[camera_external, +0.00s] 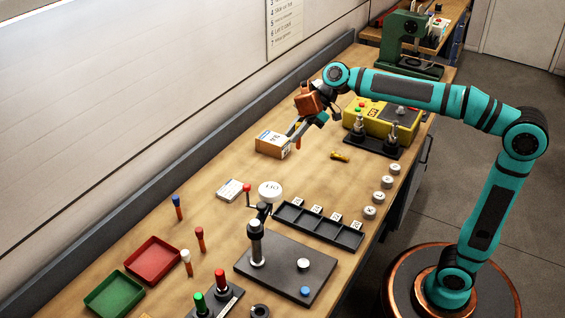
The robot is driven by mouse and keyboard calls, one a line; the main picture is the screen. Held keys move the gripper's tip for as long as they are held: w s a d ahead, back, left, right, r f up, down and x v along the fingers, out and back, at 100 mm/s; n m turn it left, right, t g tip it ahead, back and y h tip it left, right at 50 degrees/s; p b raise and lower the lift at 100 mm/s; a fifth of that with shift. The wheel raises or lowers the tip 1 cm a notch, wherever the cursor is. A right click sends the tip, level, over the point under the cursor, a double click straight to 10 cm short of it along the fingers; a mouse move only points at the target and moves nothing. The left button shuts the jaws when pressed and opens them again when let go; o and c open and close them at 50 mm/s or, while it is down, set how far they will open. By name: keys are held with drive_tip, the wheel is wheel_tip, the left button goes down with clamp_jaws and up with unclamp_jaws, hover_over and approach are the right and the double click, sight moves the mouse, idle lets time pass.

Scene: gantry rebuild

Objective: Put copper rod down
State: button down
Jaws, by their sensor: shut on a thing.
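My gripper (299,132) is over the far part of the wooden bench, below an orange-brown wrist block. It is shut on the copper rod (298,143), a small orange upright piece showing just under the fingers. The upper part of the rod is hidden by the gripper. The rod's lower end is close to the bench top, just right of a cardboard box (272,144). I cannot tell whether it touches the bench.
A yellow machine (369,117) stands right of my gripper, with a small yellow item (339,156) before it. A black compartment tray (318,225), a dark plate with a crank post (287,268), and red (153,260) and green (113,294) trays lie nearer. Bench left of the box is clear.

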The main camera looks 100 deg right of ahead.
drive_tip(key=s+f+m+h, duration=0.2)
drive_tip(key=s+f+m, duration=0.1)
drive_tip(key=s, duration=1.4)
drive_tip(key=shift+s+a+f, duration=0.1)
drive_tip(key=shift+s+f, duration=0.05)
drive_tip(key=shift+f, duration=1.55)
drive_tip(key=shift+s+a+f, duration=0.1)
drive_tip(key=shift+f, duration=1.55)
drive_tip(key=shift+s+a+f, duration=0.1)
drive_tip(key=shift+s+f, duration=0.05)
drive_tip(key=shift+f, duration=1.55)
drive_tip(key=shift+f, duration=0.15)
drive_tip(key=c, duration=1.3)
unclamp_jaws()
drive_tip(key=shift+s+r, duration=0.35)
drive_tip(key=shift+r, duration=0.2)
drive_tip(key=v, duration=1.1)
